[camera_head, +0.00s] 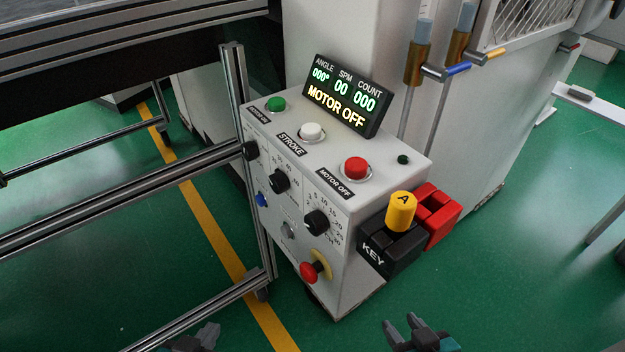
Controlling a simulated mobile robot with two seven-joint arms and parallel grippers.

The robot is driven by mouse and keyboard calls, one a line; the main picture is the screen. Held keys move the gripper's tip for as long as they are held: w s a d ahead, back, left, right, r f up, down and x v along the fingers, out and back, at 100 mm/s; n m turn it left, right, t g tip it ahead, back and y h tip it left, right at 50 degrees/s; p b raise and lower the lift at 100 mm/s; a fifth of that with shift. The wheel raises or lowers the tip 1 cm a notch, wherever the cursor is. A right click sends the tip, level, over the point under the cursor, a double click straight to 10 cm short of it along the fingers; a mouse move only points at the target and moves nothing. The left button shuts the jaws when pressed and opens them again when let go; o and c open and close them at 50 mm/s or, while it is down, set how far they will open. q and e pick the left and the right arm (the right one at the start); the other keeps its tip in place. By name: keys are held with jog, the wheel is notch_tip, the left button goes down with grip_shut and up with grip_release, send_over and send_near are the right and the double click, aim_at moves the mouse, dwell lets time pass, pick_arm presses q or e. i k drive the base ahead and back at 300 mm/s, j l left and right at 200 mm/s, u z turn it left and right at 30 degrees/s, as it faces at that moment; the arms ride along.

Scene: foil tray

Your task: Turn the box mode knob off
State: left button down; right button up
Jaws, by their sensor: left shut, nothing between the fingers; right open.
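A white control box (352,193) stands in the middle of the head view. Its front face carries black rotary knobs at the upper left (250,151), the middle (279,181) and the lower right (316,222). Their labels are too small to tell which is the mode knob, and their pointer settings are unclear. A black key block (390,248) with a yellow piece marked A (401,211) sits on the box's right side. My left gripper (210,332) is shut and empty at the bottom edge. My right gripper (400,322) is open and empty at the bottom, below the key block. Both are apart from the box.
A display (347,94) on the box reads MOTOR OFF. Green (275,103), white (311,130) and red (355,167) buttons sit on top. A red mushroom button (309,272) protrudes low in front. A metal frame (130,208) stands left. Green floor is open at lower right.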

aim_at(249, 148)
jog(key=k+j+u, duration=0.1)
jog(key=j+u, duration=0.25)
jog(key=k+j+u, duration=0.1)
jog(key=j+u, duration=0.6)
jog(key=j, duration=0.1)
